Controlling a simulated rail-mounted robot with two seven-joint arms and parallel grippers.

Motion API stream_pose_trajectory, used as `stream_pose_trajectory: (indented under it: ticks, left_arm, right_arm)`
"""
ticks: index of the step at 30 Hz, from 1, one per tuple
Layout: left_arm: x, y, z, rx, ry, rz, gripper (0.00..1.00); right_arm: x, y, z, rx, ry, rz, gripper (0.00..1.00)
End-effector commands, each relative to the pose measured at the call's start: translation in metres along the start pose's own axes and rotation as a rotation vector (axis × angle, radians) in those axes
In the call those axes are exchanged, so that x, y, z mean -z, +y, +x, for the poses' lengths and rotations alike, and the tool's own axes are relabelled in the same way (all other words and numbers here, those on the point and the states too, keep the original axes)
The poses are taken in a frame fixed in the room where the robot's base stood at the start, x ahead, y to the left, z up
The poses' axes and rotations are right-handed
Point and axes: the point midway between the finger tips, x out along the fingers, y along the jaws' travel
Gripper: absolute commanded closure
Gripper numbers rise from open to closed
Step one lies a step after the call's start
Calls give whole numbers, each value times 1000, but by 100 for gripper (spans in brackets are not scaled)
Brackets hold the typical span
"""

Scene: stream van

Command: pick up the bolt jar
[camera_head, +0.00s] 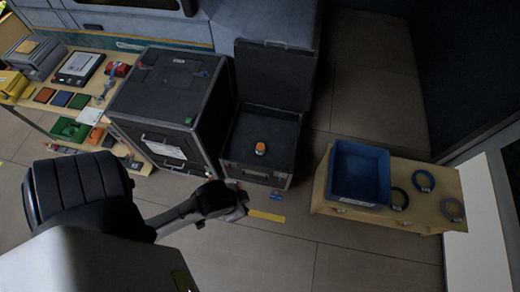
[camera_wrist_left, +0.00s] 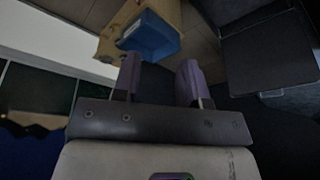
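A small jar with an orange band and pale top (camera_head: 260,148), which I take for the bolt jar, stands inside an open black case (camera_head: 232,172). My left gripper (camera_head: 240,208) is in front of the case, left of and nearer than the jar, and apart from it. In the left wrist view, the two purple-grey fingers of the left gripper (camera_wrist_left: 158,78) are spread, with nothing between them. The jar does not show in that view; a dark case (camera_wrist_left: 262,62) is at its right. My right gripper is in neither view.
A closed black case (camera_head: 170,85) with a white label stands left of the open one. A wooden table (camera_head: 330,205) at the right carries a blue bin (camera_head: 360,185) and several dark rings (camera_head: 423,181). A cluttered bench (camera_head: 60,105) is at the left.

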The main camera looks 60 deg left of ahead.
Motion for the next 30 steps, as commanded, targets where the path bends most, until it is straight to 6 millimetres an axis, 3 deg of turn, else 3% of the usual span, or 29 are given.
stream_pose_trajectory:
  ticks: [11, 26, 30]
  left_arm:
    - [-1, 5, 0, -13, -2, -12, 61]
    - [-1, 4, 0, -10, -3, -8, 14]
    - [-2, 3, 0, -6, -3, -3, 12]
  right_arm:
    - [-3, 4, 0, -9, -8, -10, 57]
    - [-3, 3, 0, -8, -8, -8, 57]
    - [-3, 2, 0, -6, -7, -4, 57]
